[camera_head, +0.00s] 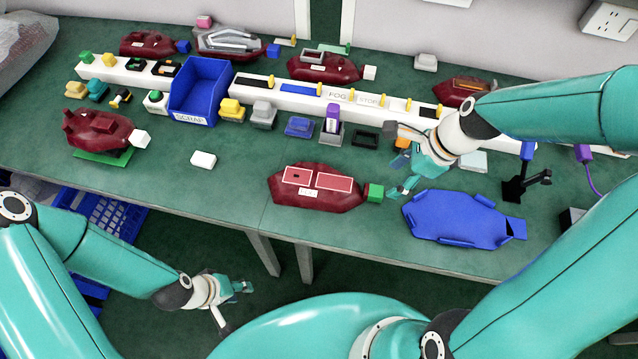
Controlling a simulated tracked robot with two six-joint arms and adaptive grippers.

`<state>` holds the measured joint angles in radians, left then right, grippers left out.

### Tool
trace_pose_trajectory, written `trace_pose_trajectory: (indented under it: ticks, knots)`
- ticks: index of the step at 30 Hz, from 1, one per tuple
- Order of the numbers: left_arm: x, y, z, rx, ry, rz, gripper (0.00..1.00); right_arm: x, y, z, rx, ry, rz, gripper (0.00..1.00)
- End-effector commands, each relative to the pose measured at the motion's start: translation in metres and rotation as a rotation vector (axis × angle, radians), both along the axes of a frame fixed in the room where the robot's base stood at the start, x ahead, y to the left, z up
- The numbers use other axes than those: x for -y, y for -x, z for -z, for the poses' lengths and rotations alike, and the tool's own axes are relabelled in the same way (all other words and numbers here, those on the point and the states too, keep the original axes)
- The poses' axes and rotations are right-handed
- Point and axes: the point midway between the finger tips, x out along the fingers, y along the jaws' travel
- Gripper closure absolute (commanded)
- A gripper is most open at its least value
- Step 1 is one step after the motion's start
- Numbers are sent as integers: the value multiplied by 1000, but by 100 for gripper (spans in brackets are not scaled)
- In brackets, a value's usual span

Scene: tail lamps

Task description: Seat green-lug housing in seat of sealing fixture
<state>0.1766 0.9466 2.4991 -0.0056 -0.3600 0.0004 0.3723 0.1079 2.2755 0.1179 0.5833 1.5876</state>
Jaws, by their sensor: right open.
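The green-lug housing (316,205) is a dark red lamp housing with pink-red panels and a white label on top. It lies on the bench near the front edge, and its green block lug (374,193) points right. A blue plate with raised edge tabs (455,219), apparently the sealing fixture, lies just right of it, empty. My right gripper (399,160) is open and empty, above and behind the green lug, between housing and plate. My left gripper (236,305) hangs low in front of the bench, away from the housing, with its fingers apart and nothing between them.
Another red housing with a white lug (100,131) sits at left; more stand along the back. A blue SCRAP bin (200,92) and a white rail (290,101) with small parts cross the middle. A white block (204,160) lies on clear bench.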

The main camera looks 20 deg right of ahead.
Motion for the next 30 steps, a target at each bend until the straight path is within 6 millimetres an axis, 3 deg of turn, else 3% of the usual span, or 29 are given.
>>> trace_pose_trajectory:
  ticks: [3, 11, 21, 30]
  knots:
    - [0, 0, 3, 0, 0, 0, 60, -6, -3, 18, -3, -2, 0, 38]
    - [0, 0, 4, 0, 0, 0, 60, -12, -6, 32, -2, -1, 1, 38]
    - [0, 0, 9, 0, 0, 0, 60, -27, -16, 71, -1, -1, 1, 38]
    - [0, 0, 9, 0, 0, 0, 60, -28, -17, 73, 1, 0, 4, 41]
